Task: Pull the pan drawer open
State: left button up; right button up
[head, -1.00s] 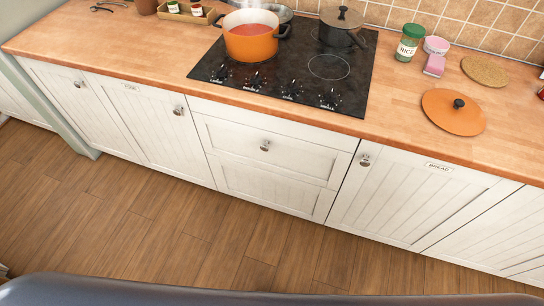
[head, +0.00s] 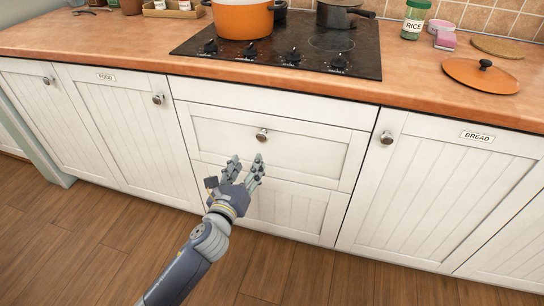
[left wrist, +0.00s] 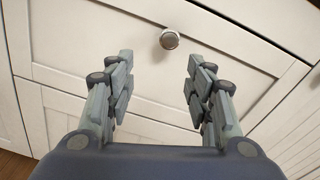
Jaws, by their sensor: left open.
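The pan drawer (head: 303,146) is a white panelled front under the hob, and it looks closed. Its round metal knob (head: 262,135) is at its middle; the knob also shows in the left wrist view (left wrist: 169,39), beyond and between the fingertips. My left gripper (head: 246,162) is open and empty, in front of the drawers and a little below the knob in the head view. Its fingers (left wrist: 158,68) stand apart on either side of the knob's line, not touching it. My right gripper is not in view.
A second white drawer front (head: 280,203) lies below. White cupboard doors with knobs stand to the left (head: 125,120) and right (head: 440,190). Above, the wooden worktop (head: 100,45) holds a hob (head: 290,50) with an orange pot (head: 240,18). The wooden floor (head: 90,240) is clear.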

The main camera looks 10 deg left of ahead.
aim_at(261, 138)
pick_arm(q)
jog(key=shift+m+t, duration=0.3)
jog(key=shift+m, duration=0.2)
jog(key=w, duration=0.3)
jog(key=w+r+b, duration=0.1)
jog(key=w, duration=0.2)
jog(key=w+d, duration=0.1)
jog(key=w, duration=0.2)
jog(key=shift+w+r, duration=0.25)
jog(key=shift+w+b, duration=0.3)
jog(key=shift+w, duration=0.4)
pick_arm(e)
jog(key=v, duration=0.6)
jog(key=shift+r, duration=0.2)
pick_arm(q)
jog(key=shift+c, duration=0.6)
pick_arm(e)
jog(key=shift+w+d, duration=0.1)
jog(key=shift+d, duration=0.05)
pick_arm(q)
grip_shut()
